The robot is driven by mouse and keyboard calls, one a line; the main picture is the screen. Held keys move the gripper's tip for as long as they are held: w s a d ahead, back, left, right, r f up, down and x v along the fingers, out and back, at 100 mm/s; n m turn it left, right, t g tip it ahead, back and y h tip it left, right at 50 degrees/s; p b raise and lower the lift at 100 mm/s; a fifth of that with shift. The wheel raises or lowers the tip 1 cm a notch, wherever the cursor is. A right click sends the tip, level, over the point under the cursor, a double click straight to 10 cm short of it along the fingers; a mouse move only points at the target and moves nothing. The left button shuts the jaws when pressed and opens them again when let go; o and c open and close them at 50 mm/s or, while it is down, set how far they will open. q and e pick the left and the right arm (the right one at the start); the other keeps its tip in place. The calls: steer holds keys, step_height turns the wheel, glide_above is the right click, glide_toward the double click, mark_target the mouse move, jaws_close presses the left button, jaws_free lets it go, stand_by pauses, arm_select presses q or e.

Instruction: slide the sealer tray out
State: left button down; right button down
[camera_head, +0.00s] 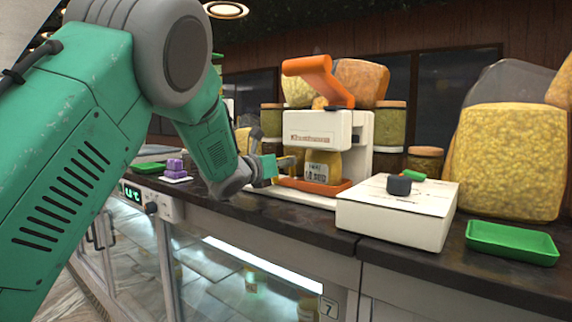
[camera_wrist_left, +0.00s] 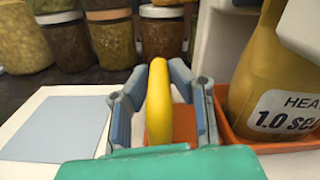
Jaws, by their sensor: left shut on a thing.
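The sealer (camera_head: 322,128) is a white machine with an orange lever on top, standing on the counter. Its orange sealer tray (camera_head: 318,187) sits low at its front with a yellow pouch (camera_head: 322,160) standing in it. In the left wrist view the tray's orange rim (camera_wrist_left: 268,147) and the labelled pouch (camera_wrist_left: 285,75) are at the right. My left gripper (camera_head: 283,170) is at the tray's left end. In the wrist view its fingers (camera_wrist_left: 160,105) are shut on an upright yellow handle (camera_wrist_left: 158,90), which appears to belong to the tray. My right gripper is not in view.
A white box (camera_head: 398,212) with a dark knob stands right of the sealer, close to the tray. A green tray (camera_head: 511,243) lies farther right. Purple blocks (camera_head: 175,167) sit on the counter left of my arm. Jars (camera_wrist_left: 112,38) stand behind.

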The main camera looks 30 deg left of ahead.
arm_select(q)
steer(key=shift+a, duration=0.6)
steer(key=a, duration=0.9)
steer(key=w+a+b, duration=0.1)
steer(key=a, duration=0.4)
steer(key=shift+w+a+f, duration=0.1)
steer(key=shift+a+f, duration=0.1)
steer(key=shift+a, duration=0.1)
steer(key=shift+w+a+r, duration=0.1)
steer(key=shift+a+r, duration=0.05)
steer(key=shift+a, duration=0.9)
steer(key=c, duration=1.5)
jaws_free()
steer(key=shift+o, duration=0.2)
steer(key=shift+w, duration=0.1)
